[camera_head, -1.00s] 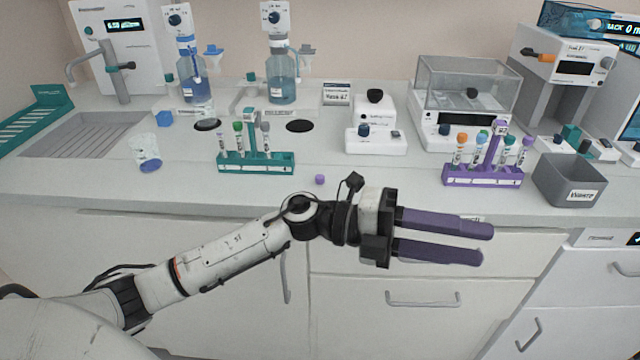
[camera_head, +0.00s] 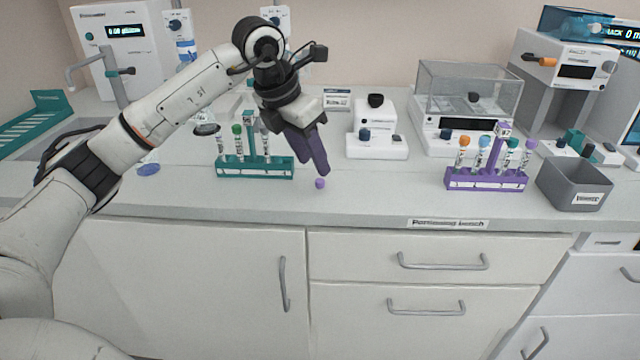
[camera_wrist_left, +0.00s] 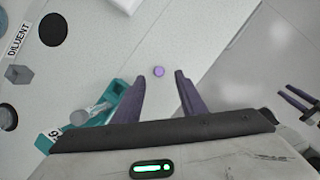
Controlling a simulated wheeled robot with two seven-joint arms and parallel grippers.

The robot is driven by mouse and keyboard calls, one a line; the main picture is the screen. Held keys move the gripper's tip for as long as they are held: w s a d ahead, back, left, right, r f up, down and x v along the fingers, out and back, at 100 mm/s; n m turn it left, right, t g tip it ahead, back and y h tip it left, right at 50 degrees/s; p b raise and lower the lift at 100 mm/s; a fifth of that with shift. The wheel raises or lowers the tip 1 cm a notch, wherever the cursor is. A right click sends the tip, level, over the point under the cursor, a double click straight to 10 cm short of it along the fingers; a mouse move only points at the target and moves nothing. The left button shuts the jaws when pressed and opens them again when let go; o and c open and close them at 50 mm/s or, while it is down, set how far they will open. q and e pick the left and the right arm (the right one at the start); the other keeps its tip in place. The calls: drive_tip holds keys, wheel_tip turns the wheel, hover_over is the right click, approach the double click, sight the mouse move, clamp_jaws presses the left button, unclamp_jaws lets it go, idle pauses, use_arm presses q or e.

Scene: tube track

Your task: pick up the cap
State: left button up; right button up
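The small purple cap (camera_head: 320,183) lies on the bench top near its front edge, just right of the teal tube rack (camera_head: 256,172). It also shows in the left wrist view (camera_wrist_left: 158,71), just beyond the fingertips and between their lines. My left gripper (camera_head: 322,170) points down above the cap. In the left wrist view its two purple fingers (camera_wrist_left: 160,76) are apart with nothing between them. At the right edge of that view, my right gripper (camera_wrist_left: 283,91) shows two fingers apart, away from the bench top.
The teal rack, holding several capped tubes, stands close left of my left gripper. A purple rack (camera_head: 487,181) with tubes and a grey bin (camera_head: 573,187) stand to the right. A white device (camera_head: 377,143) is behind. The bench front right of the cap is clear.

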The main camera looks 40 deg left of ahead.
sight(319, 181)
use_arm(q)
drive_tip(key=shift+x, duration=2.8)
drive_tip(key=shift+s+a, duration=0.15)
drive_tip(key=shift+a, duration=0.05)
drive_tip(key=c, duration=0.9)
